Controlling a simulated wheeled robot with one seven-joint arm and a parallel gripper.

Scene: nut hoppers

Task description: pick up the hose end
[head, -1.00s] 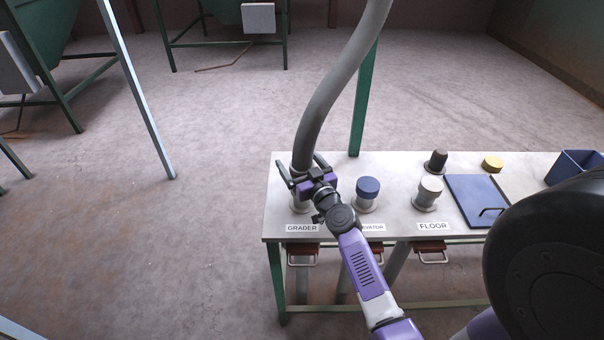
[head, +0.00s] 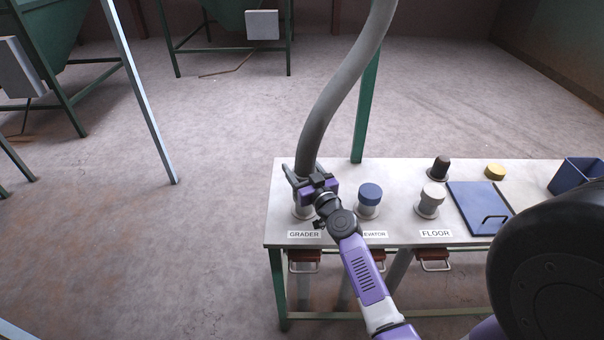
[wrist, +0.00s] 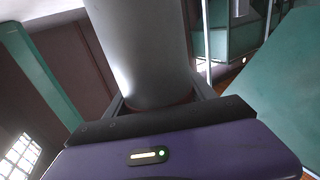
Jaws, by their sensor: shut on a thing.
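The grey hose (head: 338,102) hangs from above, and its lower end comes down at the port marked GRADER on the table (head: 400,172). My gripper (head: 307,174) is shut on the hose end, with its fingers on either side of it. In the wrist view the hose (wrist: 140,50) fills the middle, just beyond the purple gripper body (wrist: 180,152). The GRADER port (head: 303,211) shows only in part under my gripper. I cannot tell whether the hose end is seated on it or just above it.
To the right stand a blue-capped port (head: 369,194) and a pale-capped FLOOR port (head: 432,196). Behind them are a dark plug (head: 440,167) and a yellow cap (head: 495,172). A blue lid (head: 479,208) and a blue bin (head: 577,175) lie further right. A green post (head: 366,110) rises behind the table.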

